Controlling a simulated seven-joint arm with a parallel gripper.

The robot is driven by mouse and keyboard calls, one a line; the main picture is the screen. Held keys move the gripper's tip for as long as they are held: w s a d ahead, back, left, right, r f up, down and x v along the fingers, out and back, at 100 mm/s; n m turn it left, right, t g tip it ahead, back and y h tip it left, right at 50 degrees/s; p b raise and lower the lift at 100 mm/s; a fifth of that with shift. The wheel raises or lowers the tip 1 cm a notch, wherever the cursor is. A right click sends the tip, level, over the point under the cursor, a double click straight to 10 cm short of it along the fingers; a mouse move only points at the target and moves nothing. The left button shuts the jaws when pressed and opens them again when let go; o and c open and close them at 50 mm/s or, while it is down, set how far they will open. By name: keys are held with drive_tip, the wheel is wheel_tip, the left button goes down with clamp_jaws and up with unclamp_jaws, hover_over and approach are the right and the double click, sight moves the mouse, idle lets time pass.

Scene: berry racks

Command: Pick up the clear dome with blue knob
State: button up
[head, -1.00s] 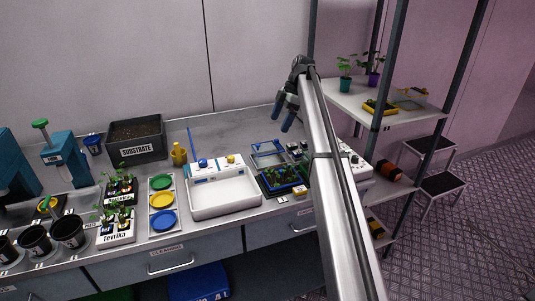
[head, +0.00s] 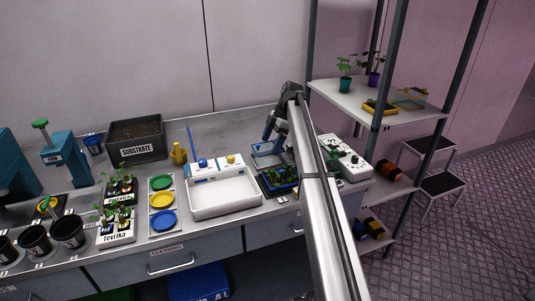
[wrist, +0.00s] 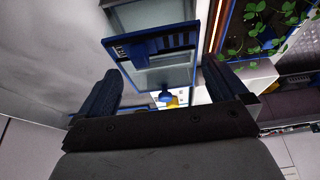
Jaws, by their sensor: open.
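The clear dome (head: 264,149), a see-through cover with a blue frame, sits on the counter behind the seedling tray, partly hidden by my arm. It also shows in the wrist view (wrist: 160,66), tilted in the picture, just beyond my fingers. My gripper (head: 276,131) is above the dome, fingers pointing down. In the wrist view the two dark blue fingers (wrist: 162,90) are wide apart, with nothing held between them.
A blue-rimmed tray of seedlings (head: 279,182) stands in front of the dome. A white sink unit (head: 222,194) is to the left, and a white control box (head: 345,160) to the right. A rack holds plants and a yellow-framed clear cover (head: 410,97).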

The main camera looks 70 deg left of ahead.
sight(268, 147)
drive_tip(key=x, duration=0.4)
drive_tip(key=shift+f, duration=0.2)
drive_tip(key=shift+r, duration=0.1)
drive_tip(key=c, duration=0.7)
drive_tip(key=shift+o, duration=0.2)
drive_tip(key=shift+r, duration=0.1)
